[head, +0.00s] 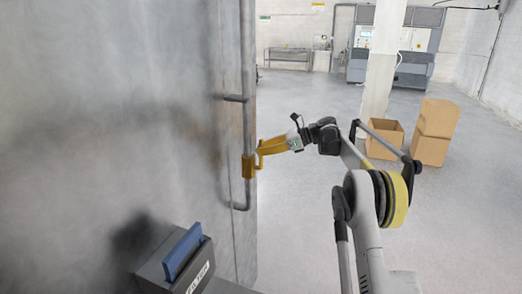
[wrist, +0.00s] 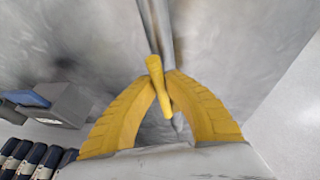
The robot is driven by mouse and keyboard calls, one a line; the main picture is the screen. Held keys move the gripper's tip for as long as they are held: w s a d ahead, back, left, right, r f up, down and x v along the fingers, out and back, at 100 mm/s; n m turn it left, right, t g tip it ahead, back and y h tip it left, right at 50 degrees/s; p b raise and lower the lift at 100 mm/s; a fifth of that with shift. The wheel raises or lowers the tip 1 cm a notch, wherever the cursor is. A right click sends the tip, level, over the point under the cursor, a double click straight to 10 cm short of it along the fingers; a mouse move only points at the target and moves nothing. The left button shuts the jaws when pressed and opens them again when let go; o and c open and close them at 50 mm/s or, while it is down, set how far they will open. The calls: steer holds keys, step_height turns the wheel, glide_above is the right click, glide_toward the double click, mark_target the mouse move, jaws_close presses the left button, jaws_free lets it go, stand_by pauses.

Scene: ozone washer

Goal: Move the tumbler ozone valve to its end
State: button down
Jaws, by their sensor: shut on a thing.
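The yellow tumbler ozone valve (head: 248,166) sits on a vertical grey pipe beside a large grey metal wall, near its right edge. In the wrist view its yellow handle (wrist: 155,68) stands between my fingertips, slightly tilted. My gripper (head: 262,150) has yellow fingers and reaches the valve from the right. In the wrist view my gripper (wrist: 161,80) is shut on the handle, with both fingers curving in to it. The valve body is mostly hidden behind the handle and fingers there.
The grey pipe (head: 247,60) runs down the wall, with a short dark bracket (head: 235,98). A dark box with a blue lid (head: 184,252) stands lower left. Cardboard boxes (head: 436,118) stand by a white column (head: 383,55) at right. The floor between is clear.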

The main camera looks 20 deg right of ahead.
stand_by(0.3)
steer(key=c, duration=1.4)
jaws_free()
steer(key=shift+w, duration=0.1)
steer(key=shift+d, duration=0.1)
steer(key=v, duration=1.2)
